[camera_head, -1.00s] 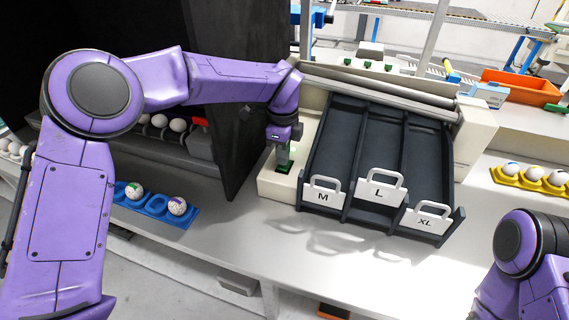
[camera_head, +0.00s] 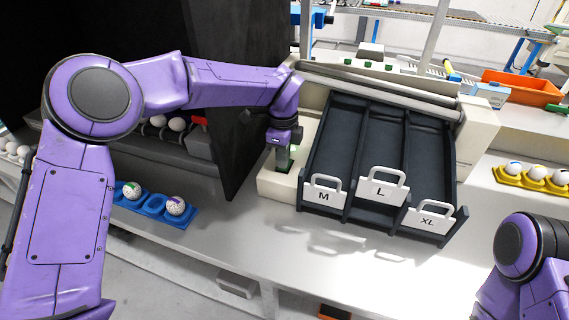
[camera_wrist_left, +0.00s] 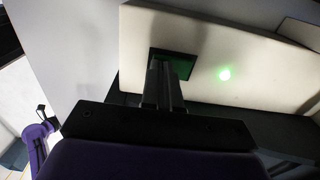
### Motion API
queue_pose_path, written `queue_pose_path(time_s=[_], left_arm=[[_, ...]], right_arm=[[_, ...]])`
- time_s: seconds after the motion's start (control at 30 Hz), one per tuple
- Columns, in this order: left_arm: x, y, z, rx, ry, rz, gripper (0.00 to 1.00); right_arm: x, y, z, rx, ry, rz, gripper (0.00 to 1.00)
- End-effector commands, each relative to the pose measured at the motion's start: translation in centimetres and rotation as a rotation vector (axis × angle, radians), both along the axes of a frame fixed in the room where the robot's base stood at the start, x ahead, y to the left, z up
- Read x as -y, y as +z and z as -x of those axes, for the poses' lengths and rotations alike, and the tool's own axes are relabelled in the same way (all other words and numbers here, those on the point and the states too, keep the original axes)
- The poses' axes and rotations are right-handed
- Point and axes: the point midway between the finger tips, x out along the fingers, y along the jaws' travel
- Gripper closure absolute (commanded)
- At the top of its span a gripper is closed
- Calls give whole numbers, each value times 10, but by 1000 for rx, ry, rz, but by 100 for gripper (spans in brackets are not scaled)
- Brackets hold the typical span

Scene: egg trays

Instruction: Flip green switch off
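The green switch (camera_wrist_left: 182,62) is a dark green rectangle set in the cream panel of the sorting machine. It also shows in the head view (camera_head: 284,168), mostly hidden by my gripper. A round green light (camera_wrist_left: 224,74) glows on the panel to the right of the switch in the wrist view. My left gripper (camera_head: 283,158) points down onto the switch. In the wrist view its two fingers (camera_wrist_left: 160,68) are together with nothing seen between them, and the tips overlap the switch. Whether they press it cannot be told. My right gripper is out of view; only part of that arm shows.
The cream machine (camera_head: 279,186) holds dark chutes labelled M, L and XL right of my left gripper. A dark cabinet wall (camera_head: 240,150) stands close on its left. A blue egg tray (camera_head: 152,208) lies at left, a yellow one (camera_head: 510,181) at right. The front counter is clear.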

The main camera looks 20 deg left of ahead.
Motion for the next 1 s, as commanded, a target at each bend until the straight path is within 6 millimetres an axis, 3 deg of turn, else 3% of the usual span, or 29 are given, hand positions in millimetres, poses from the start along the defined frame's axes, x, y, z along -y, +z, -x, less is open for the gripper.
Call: queue_pose_path(time_s=[0.23,0.8,1.0], left_arm=[[0,2,0,0,0,0,100],[0,58,0,0,0,0,100],[0,69,0,1,0,0,100]], right_arm=[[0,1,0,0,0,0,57],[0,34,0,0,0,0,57],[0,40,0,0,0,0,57]])
